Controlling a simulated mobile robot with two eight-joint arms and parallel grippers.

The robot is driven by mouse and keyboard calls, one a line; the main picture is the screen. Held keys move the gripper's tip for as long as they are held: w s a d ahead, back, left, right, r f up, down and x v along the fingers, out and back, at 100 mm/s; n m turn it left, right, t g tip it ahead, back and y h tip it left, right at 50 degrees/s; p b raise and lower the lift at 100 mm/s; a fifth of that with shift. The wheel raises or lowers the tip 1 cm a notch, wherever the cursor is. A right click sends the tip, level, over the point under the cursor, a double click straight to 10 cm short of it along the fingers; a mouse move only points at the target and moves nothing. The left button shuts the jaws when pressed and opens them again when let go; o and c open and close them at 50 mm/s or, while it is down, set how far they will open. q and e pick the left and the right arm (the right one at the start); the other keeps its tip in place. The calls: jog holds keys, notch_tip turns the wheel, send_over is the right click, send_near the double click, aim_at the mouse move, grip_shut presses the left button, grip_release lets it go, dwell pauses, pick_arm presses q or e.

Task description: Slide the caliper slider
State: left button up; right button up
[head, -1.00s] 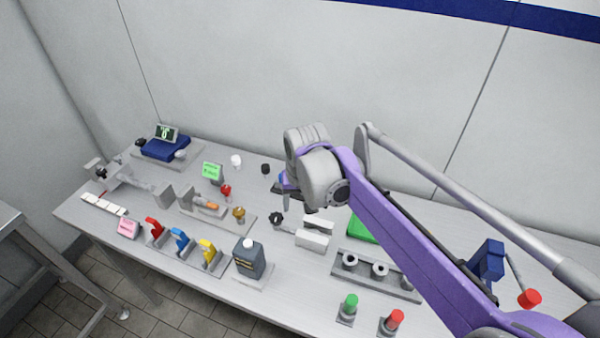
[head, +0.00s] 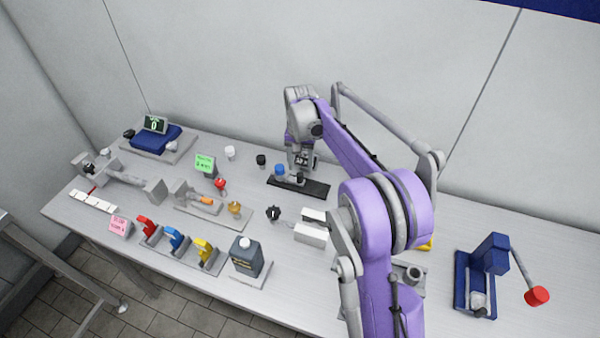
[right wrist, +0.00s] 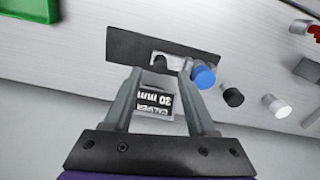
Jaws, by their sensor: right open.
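The caliper is a dark base plate (head: 314,189) with a blue knob (head: 280,170) on its left part, at the back middle of the table in the head view. My right gripper (head: 302,166) hangs over the plate, just right of the blue knob. In the right wrist view the plate (right wrist: 125,45) lies beyond the open fingertips (right wrist: 163,72), with a pale slotted part (right wrist: 170,57) between them. The blue knob (right wrist: 204,77) is outside the right finger. A small black display (right wrist: 155,103) shows upside-down writing, seemingly "30 mm". I cannot tell whether the fingers touch the slider. My left gripper is not in view.
A black knob (head: 261,160) and a white knob (head: 230,152) stand left of the caliper. A blue lever device (head: 480,275) stands at the right.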

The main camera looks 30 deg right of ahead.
aim_at(300, 174)
jog(key=shift+f, duration=2)
grip_shut()
